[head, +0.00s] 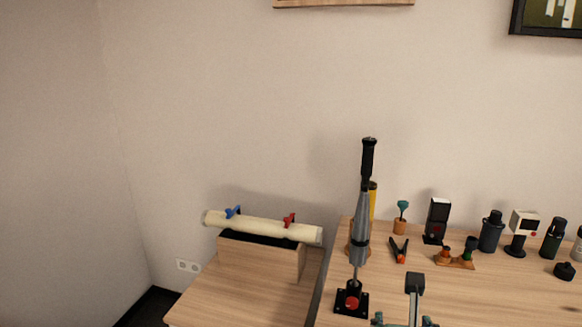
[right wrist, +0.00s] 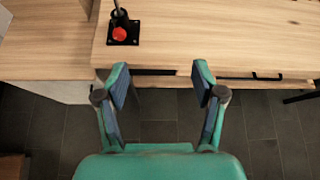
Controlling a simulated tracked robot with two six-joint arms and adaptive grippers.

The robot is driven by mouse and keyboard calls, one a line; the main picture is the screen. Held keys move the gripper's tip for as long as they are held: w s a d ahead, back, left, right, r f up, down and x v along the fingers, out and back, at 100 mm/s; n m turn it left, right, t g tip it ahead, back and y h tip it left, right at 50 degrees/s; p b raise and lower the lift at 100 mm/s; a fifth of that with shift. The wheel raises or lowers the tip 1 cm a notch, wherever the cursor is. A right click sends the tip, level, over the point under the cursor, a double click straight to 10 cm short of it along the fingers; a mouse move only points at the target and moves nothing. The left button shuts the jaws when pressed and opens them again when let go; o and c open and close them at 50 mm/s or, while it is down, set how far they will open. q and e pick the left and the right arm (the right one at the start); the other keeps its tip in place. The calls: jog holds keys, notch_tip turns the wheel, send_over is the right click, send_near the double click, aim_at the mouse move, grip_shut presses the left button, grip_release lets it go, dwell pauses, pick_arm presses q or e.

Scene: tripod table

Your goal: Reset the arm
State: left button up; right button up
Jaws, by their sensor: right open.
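My right gripper (head: 404,321) shows only in part at the bottom edge of the head view, as teal pieces. In the right wrist view my right gripper (right wrist: 160,84) is open, with nothing between its dark finger pads. It is over the near side of the table, apart from the tripod. The base also shows in the right wrist view (right wrist: 130,28). My left gripper is not in view.
The wooden table (head: 500,300) holds a black clamp (head: 399,250), a black box-shaped item (head: 436,220) and several bottles at the back. A cream tube (head: 262,227) with blue and red clips lies on a wooden block (head: 290,262) at left. The front table surface is mostly clear.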

jog(key=d+f+n+g+p, duration=0.2)
jog(key=d+f+n, duration=0.1)
jog(key=f, duration=0.5)
jog(key=d+f+n+g+p, duration=0.2)
jog(key=d+f, duration=0.1)
jog(key=f, duration=0.5)
jog(key=s+a+f+n+g+y+p, duration=0.1)
jog(key=s+f+n, duration=0.1)
jog(key=f+n, duration=0.3)
jog(key=s+f+n+g+y+p, duration=0.1)
jog(key=s+f+n+p, duration=0.15)
jog(key=f, duration=0.35)
jog(key=s+a+f+n+g+y, duration=0.2)
jog(key=s+a+n, duration=0.3)
jog(key=n, duration=0.7)
jog(key=s+a+f+n+g+y, duration=0.2)
jog(key=s+a+f+n+y, duration=0.2)
jog(key=s+n, duration=0.4)
jog(key=a+f+n, duration=0.1)
jog(key=a+n, duration=0.1)
jog(key=n, duration=0.2)
jog(key=shift+s+a+g, duration=0.15)
jog(key=shift+a+g, duration=0.1)
jog(key=shift+g, duration=0.15)
jog(key=shift+d+f, duration=0.1)
